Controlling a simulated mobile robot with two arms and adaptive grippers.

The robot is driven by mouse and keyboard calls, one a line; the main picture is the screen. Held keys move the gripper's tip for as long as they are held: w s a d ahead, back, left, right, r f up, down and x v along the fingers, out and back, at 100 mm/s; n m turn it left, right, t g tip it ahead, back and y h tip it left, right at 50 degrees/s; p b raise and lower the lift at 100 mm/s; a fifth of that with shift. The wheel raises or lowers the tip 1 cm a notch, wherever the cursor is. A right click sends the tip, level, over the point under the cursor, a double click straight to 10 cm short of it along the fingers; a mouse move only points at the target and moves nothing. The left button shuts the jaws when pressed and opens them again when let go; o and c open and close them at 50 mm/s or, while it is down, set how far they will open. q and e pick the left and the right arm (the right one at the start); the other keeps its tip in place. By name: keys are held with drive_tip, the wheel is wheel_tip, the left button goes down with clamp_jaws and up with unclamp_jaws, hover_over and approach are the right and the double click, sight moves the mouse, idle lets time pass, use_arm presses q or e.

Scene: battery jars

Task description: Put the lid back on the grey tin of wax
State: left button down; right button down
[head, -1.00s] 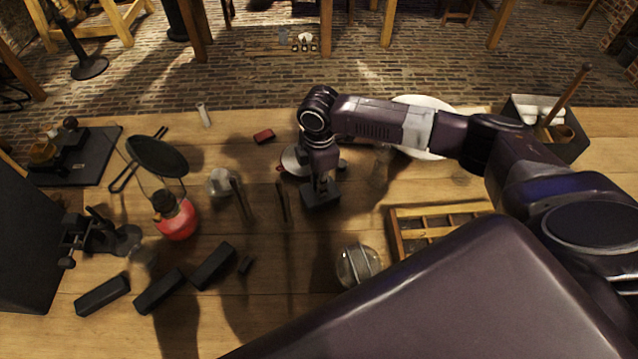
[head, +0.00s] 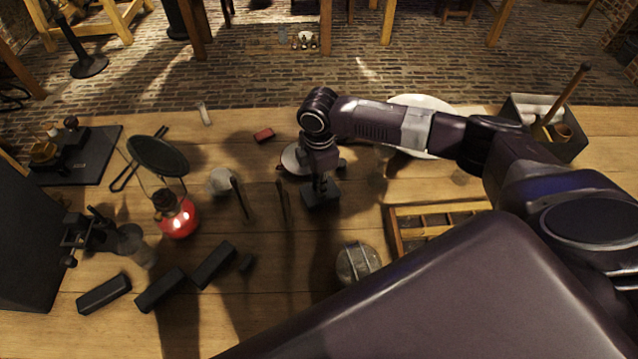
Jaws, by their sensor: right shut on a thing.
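My right gripper (head: 321,192) points down over the middle of the wooden table, at the end of the arm that comes in from the right. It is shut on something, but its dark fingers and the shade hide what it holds. A round pale grey-white piece (head: 292,159) lies just behind the gripper, partly covered by my wrist. I cannot tell whether it is the grey tin or its lid. No other clear view of the tin or lid shows. My left gripper is not in view.
Black blocks (head: 104,293) lie front left. A glass jar (head: 357,264) and wooden divided tray (head: 398,238) are right of the gripper. Bare table (head: 285,260) shows in front.

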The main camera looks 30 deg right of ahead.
drive_tip(key=shift+p, duration=0.45)
idle(0.6)
drive_tip(key=c, duration=1.9)
unclamp_jaws()
drive_tip(key=shift+o, duration=0.7)
drive_tip(key=o, duration=0.4)
drive_tip(key=shift+c, duration=0.2)
drive_tip(key=shift+r+p, duration=3.55)
drive_tip(key=shift+p, duration=0.3)
